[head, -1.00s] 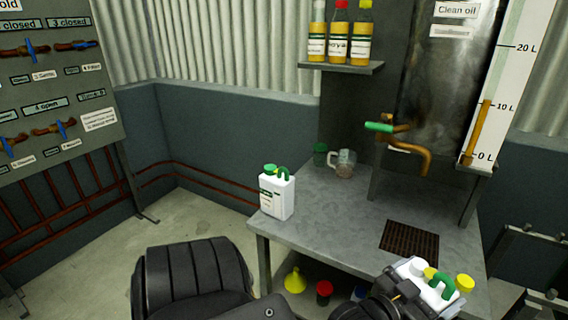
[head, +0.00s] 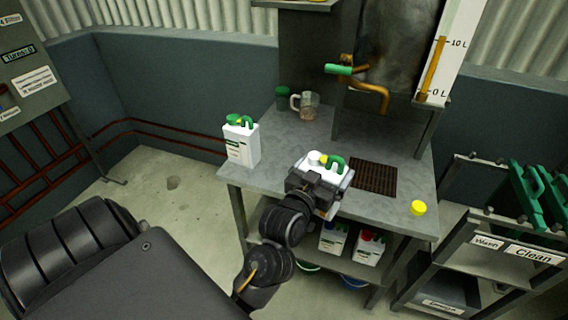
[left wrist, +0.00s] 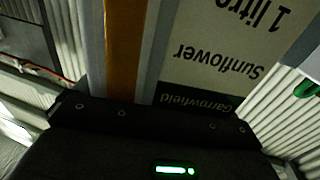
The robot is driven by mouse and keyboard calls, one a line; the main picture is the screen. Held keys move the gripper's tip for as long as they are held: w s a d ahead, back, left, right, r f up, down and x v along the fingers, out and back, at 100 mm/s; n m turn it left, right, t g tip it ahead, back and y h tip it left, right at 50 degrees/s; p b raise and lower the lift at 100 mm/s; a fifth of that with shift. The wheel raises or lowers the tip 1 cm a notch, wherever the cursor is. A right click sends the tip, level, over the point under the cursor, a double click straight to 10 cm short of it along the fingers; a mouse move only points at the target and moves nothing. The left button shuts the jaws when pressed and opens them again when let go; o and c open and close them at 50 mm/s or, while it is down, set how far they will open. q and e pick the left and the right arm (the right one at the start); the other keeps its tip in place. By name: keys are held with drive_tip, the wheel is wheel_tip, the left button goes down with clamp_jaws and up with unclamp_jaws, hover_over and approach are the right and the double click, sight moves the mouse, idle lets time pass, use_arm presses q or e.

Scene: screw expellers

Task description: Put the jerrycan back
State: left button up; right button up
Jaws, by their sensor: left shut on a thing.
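My left gripper (head: 318,182) is shut on a white jerrycan (head: 338,176) with a green handle. It is at the table's front edge, left of the dark drain grate; I cannot tell whether it touches the tabletop. A yellow cap (head: 418,208) lies on the tabletop to the right. The left wrist view shows a label (left wrist: 235,60) reading "Garrowfield Sunflower 1 litre", upside down, beside an amber strip (left wrist: 125,50). Another white jerrycan (head: 241,142) with a green cap and handle stands on the table's left corner. My right gripper is not in view.
The grey table (head: 290,135) bears a glass jug (head: 308,106), a green-lidded jar (head: 283,98) and the grate (head: 372,177). A tap (head: 345,69) overhangs it. Two jerrycans, blue-capped (head: 332,238) and red-capped (head: 370,246), stand underneath. A rack (head: 470,215) labelled "Clean" is at right.

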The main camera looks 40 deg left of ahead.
use_arm(q)
drive_tip(key=w+a+r+n+y+p, duration=0.2)
drive_tip(key=w+a+r+y+p, duration=0.3)
drive_tip(key=r, duration=0.3)
drive_tip(key=w+a+f, duration=0.2)
drive_tip(key=a+f, duration=0.2)
drive_tip(key=a, duration=0.3)
drive_tip(key=w+a+f+g+h, duration=0.1)
drive_tip(key=w+a+f, duration=0.1)
drive_tip(key=a+f, duration=0.3)
drive_tip(key=a, duration=0.2)
drive_tip(key=shift+w+a+f+n+b, duration=0.3)
drive_tip(key=shift+w+a+b, duration=0.05)
drive_tip(key=shift+a+b, duration=0.05)
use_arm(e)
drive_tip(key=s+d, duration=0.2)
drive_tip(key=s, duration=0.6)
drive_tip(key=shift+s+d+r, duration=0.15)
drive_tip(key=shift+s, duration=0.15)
use_arm(q)
wheel_tip(320, 180, down, 4)
drive_tip(key=shift+a+r, duration=0.15)
drive_tip(key=shift+r, duration=0.1)
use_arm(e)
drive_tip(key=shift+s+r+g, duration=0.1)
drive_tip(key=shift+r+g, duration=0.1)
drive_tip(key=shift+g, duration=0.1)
